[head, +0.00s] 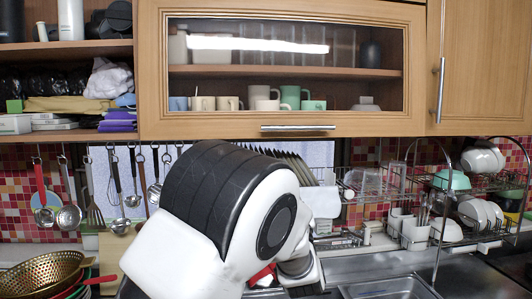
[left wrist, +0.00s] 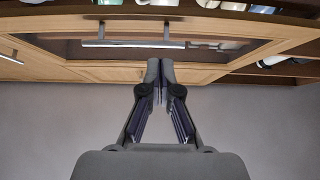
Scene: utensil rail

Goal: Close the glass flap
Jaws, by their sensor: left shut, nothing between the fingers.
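The glass flap (head: 285,95) is the wood-framed front of the middle wall cabinet in the head view. It looks level with the cabinet front there; a small gap cannot be ruled out. Its bar handle (head: 298,128) is on the lower frame. In the left wrist view the flap frame (left wrist: 105,74) and handle (left wrist: 132,43) show at a steep, turned angle. My left gripper (left wrist: 166,68) is shut and empty, its tips in front of the frame in that picture; contact cannot be told. In the head view my arm hides it. My right gripper is in neither view.
Cups (head: 203,103) stand behind the glass. An open shelf (head: 120,134) is on the left, a wooden cabinet door (head: 485,75) on the right. Utensils (head: 69,215) hang below; a dish rack (head: 480,240) stands at right by the sink.

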